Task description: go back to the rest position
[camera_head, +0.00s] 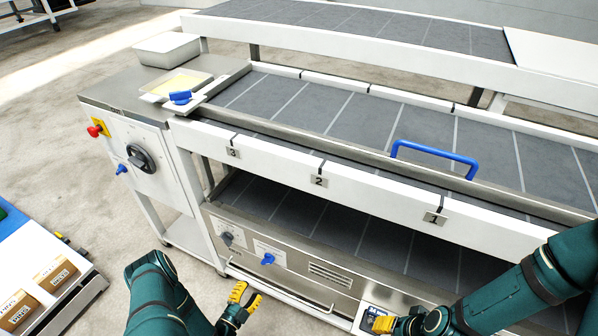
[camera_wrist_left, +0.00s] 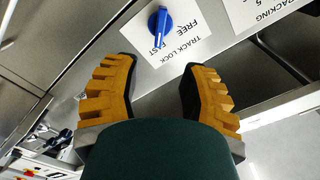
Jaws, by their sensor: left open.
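My left gripper (camera_head: 243,298) is low in front of the machine's lower front panel in the head view. In the left wrist view the same gripper (camera_wrist_left: 160,78) is open, with nothing between its yellow fingers. A blue knob (camera_wrist_left: 160,22) on a white "track lock" label lies ahead of the fingertips, apart from them. This blue knob also shows on the lower panel in the head view (camera_head: 267,259). My right gripper (camera_head: 384,323) is at the bottom edge, close to the panel; only part of it shows, and its opening is unclear.
The roller sheeter's front rail (camera_head: 375,190) bears number tags 3, 2 and 1. A blue handle (camera_head: 435,158) stands above its grey bed. The control cabinet (camera_head: 135,150) is at left. A cart with boxes (camera_head: 50,275) stands lower left, with bare floor between it and the machine.

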